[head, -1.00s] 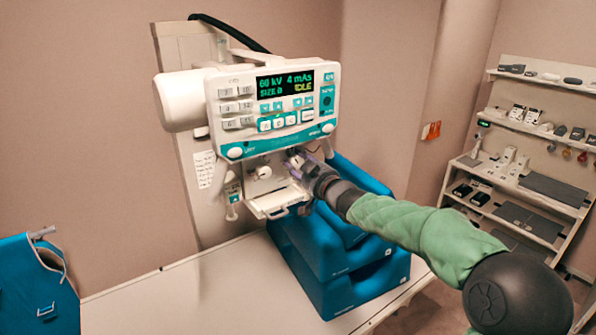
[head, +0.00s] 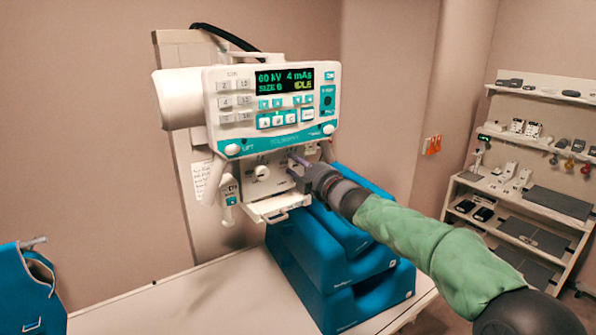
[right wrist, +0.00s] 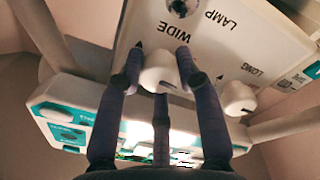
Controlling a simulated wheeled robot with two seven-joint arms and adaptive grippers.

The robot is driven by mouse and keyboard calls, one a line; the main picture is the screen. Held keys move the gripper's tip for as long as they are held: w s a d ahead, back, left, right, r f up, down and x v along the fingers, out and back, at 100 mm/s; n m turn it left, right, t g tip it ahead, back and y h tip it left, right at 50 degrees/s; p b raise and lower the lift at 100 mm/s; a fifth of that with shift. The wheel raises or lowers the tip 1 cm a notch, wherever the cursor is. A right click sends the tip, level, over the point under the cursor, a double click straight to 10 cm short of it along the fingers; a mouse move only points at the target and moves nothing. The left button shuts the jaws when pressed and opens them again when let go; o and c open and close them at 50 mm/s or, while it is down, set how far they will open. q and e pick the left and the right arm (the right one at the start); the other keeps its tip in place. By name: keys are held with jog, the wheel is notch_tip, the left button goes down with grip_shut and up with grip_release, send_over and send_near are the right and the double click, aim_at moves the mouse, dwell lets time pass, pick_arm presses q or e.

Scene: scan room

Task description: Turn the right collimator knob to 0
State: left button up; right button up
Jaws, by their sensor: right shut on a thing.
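The right collimator knob (right wrist: 160,72) is a white knob under the word WIDE in the right wrist view, where the lettering appears upside down. My right gripper (right wrist: 158,58) is shut on it, with purple-grey fingers on both sides. In the head view my right gripper (head: 300,172) hides most of that knob on the collimator front. The other white knob (head: 262,173) is to its left; it also shows beside the word LONG in the right wrist view (right wrist: 238,97). The knob's pointer angle is unclear. My left gripper is out of view.
The control panel (head: 240,148) above has a green display (head: 284,80) reading 60 kV, 4 mAs, SIZE 0 and IDLE. A white tray with a handle (head: 268,208) juts out below the knobs. Blue blocks (head: 340,290) stand on the table (head: 190,300). Shelves (head: 540,175) stand at right.

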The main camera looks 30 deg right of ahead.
jog(key=shift+f+n, duration=0.15)
jog(key=shift+n, duration=0.55)
jog(key=o, duration=1.1)
jog(key=shift+o, duration=0.2)
jog(key=shift+s, duration=0.1)
jog(key=s, duration=1.1)
jog(key=shift+s+d+f, duration=0.2)
jog(key=shift+s+d, duration=0.15)
jog(key=shift+d, duration=0.05)
